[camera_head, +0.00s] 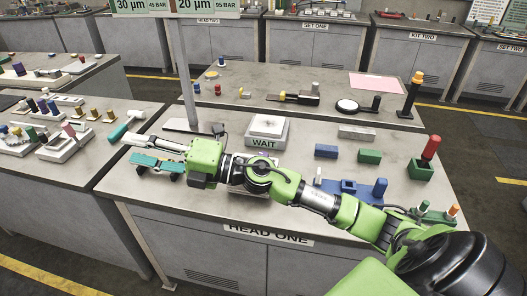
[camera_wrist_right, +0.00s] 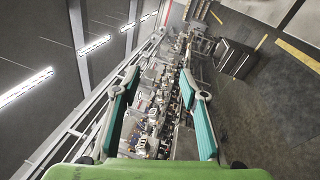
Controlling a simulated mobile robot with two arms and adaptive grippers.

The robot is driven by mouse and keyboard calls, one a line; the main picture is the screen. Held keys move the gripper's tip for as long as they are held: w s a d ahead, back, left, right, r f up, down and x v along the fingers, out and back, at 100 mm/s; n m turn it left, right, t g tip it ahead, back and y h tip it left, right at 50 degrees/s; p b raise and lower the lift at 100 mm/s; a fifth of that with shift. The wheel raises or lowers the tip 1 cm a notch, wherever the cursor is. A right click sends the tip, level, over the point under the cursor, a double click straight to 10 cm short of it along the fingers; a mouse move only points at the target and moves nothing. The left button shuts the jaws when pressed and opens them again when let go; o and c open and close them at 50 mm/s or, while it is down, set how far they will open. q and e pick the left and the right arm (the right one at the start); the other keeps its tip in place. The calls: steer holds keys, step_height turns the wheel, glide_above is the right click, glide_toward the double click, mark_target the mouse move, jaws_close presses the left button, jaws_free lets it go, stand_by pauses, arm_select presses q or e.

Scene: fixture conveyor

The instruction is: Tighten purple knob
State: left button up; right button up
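A small purple upright piece (camera_head: 43,106) stands among coloured pegs on the left table; it is too small to tell whether it is the purple knob. A pinkish-mauve peg (camera_head: 68,129) stands on a grey block near it. My right gripper (camera_head: 130,152) reaches leftward over the left part of the HEAD ONE table, well to the right of these pieces. In the right wrist view its two teal-padded fingers (camera_wrist_right: 163,92) are wide apart with nothing between them. My left gripper is not in view.
On the HEAD ONE table (camera_head: 270,178) are a WAIT block (camera_head: 266,130), blue and green blocks, and a green holder with a red cylinder (camera_head: 421,167). A signpost (camera_head: 183,75) rises behind my right gripper.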

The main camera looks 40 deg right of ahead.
step_height(320, 180, down, 4)
steer(key=d+n+g+h, duration=0.1)
steer(key=d+n+g, duration=0.1)
steer(key=n+g, duration=0.4)
steer(key=g+h, duration=0.3)
steer(key=h, duration=1.1)
glide_toward(263, 154)
steer(key=shift+n, duration=0.4)
steer(key=p+x, duration=0.3)
steer(key=x, duration=0.4)
steer(key=shift+w+f+p, duration=0.15)
steer(key=shift+p, duration=0.2)
steer(key=shift+w+f, duration=0.25)
steer(key=shift+f, duration=0.4)
steer(key=c, duration=1.1)
